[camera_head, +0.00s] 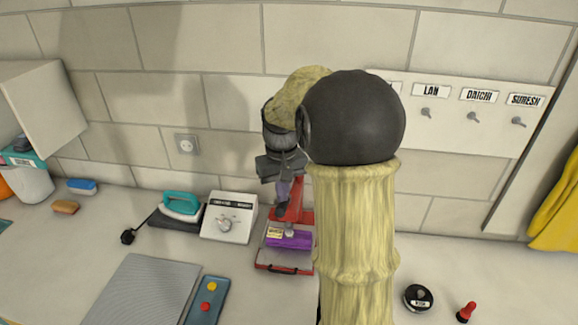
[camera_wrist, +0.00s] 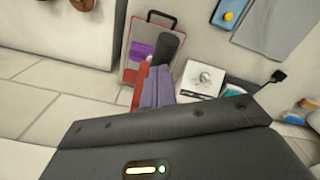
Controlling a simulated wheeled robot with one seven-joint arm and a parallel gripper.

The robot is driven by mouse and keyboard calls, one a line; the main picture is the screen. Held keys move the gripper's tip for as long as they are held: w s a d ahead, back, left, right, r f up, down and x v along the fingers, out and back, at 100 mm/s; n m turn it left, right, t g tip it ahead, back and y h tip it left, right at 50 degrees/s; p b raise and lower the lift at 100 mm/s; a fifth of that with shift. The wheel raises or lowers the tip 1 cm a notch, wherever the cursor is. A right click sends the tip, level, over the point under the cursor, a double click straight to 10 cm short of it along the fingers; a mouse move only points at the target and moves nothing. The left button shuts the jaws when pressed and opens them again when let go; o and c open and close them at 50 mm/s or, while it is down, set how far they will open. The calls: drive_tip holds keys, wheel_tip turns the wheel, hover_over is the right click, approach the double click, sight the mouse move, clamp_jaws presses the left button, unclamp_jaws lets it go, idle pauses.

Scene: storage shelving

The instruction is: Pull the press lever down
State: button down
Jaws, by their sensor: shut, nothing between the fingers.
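The red press (camera_head: 307,217) stands on the counter against the wall, partly hidden behind my arm in the head view. A purple block (camera_head: 289,238) lies on its base; it also shows in the wrist view (camera_wrist: 139,51). A dark round bar, seemingly the lever's grip (camera_wrist: 168,46), sticks out just beyond my fingertips in the wrist view. My gripper (camera_head: 283,200) points down over the press, its purple-grey fingers shut with nothing between them. The fingers also show in the wrist view (camera_wrist: 160,75). I cannot tell whether they touch the lever.
A white dial box (camera_head: 229,218) and a teal iron (camera_head: 181,206) stand left of the press. A blue panel with red and yellow buttons (camera_head: 206,299) lies nearer. A black round tin (camera_head: 418,298) and a red stamp (camera_head: 466,312) are at the right. Counter between them is clear.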

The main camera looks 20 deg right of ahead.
wheel_tip(320, 180, up, 14)
drive_tip(key=p, duration=1.1)
drive_tip(key=shift+p, duration=0.4)
drive_tip(key=s+a+f+t+b, duration=0.1)
drive_tip(key=s+a+f+b, duration=0.3)
drive_tip(key=s+f, duration=0.3)
drive_tip(key=s+a+f+t+b, duration=0.1)
drive_tip(key=s+a+f+b, duration=0.3)
drive_tip(key=s+f, duration=0.3)
wheel_tip(320, 180, down, 4)
drive_tip(key=shift+s+a+f+n+t+b, duration=0.1)
drive_tip(key=shift+s+a+n+t+b, duration=0.2)
drive_tip(key=shift+n+b, duration=0.15)
drive_tip(key=shift+w, duration=0.3)
